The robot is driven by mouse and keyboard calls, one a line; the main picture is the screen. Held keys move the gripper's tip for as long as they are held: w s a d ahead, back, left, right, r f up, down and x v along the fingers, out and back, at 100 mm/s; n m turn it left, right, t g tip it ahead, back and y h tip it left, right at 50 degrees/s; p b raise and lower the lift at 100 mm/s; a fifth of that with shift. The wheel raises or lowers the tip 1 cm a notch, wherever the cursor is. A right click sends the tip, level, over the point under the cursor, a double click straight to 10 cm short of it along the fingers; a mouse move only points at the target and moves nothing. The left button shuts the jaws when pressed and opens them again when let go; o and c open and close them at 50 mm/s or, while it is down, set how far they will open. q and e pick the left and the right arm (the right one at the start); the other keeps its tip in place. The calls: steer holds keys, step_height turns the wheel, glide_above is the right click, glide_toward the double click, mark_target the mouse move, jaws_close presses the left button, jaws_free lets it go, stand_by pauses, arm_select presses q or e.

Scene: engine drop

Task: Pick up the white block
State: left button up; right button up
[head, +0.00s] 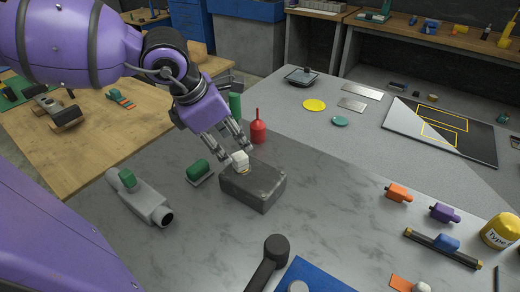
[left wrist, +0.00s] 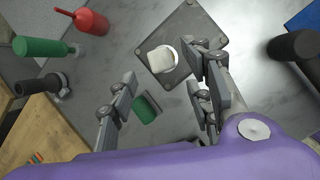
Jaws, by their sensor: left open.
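The white block (head: 240,161) sits on top of a dark grey block (head: 254,187) on the marbled grey table. My left gripper (head: 235,151) is over it, coming down from the upper left, with its fingers close to the white block. In the left wrist view the white block (left wrist: 161,59) lies on the top face of the grey block (left wrist: 187,38), beyond the fingertips. The left gripper (left wrist: 165,85) is open with nothing between its fingers. My right gripper shows in neither view.
A green piece (head: 198,172), a red bottle (head: 258,128) and a green cylinder (head: 235,104) stand close around the grey block. A grey pipe-like part (head: 142,198) lies at left. A dark rounded handle (head: 270,260) is in front.

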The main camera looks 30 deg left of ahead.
mark_target(238, 156)
arm_select(q)
steer(key=f, duration=0.1)
steer(key=f+b, duration=0.1)
steer(key=f, duration=0.1)
steer(key=shift+w, duration=0.25)
steer(key=b+x, duration=0.1)
steer(key=x, duration=0.2)
steer(key=shift+w+f, duration=0.25)
steer(key=shift+f, duration=0.05)
steer(key=shift+w+f, duration=0.15)
steer(key=shift+f, duration=0.1)
jaws_close()
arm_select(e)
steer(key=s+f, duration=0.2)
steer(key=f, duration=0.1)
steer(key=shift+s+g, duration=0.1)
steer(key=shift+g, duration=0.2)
